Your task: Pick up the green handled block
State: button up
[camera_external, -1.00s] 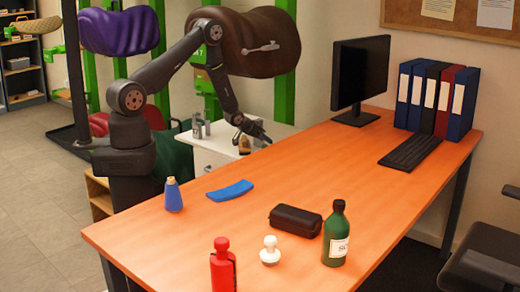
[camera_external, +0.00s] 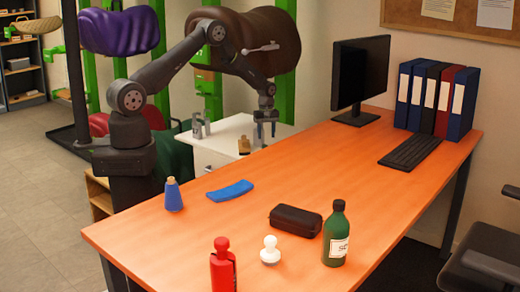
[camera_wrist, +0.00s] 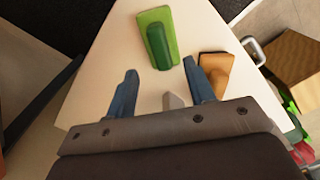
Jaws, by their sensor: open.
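The green handled block (camera_wrist: 150,22) lies on the white cabinet top (camera_wrist: 95,75) in the wrist view, a flat green plate with a darker green upright handle (camera_wrist: 158,48). My gripper (camera_wrist: 160,67) is open, with its two blue-grey fingers pointing toward the block. The handle shows just past the fingertips, between their lines, and nothing is held. In the external view my gripper (camera_external: 266,117) hangs over the white cabinet, pointing down. I cannot make out the green block there.
A tan handled block (camera_wrist: 215,72) lies right of the green one, close to the right finger. A grey piece (camera_wrist: 173,101) shows between the fingers, lower down. The orange desk (camera_external: 330,180) stands beside the cabinet, holding a blue curved piece (camera_external: 231,191) and bottles.

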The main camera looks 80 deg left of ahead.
notch_tip(320, 180, down, 7)
jog(key=shift+f, duration=0.15)
dwell(0.4)
grip_shut()
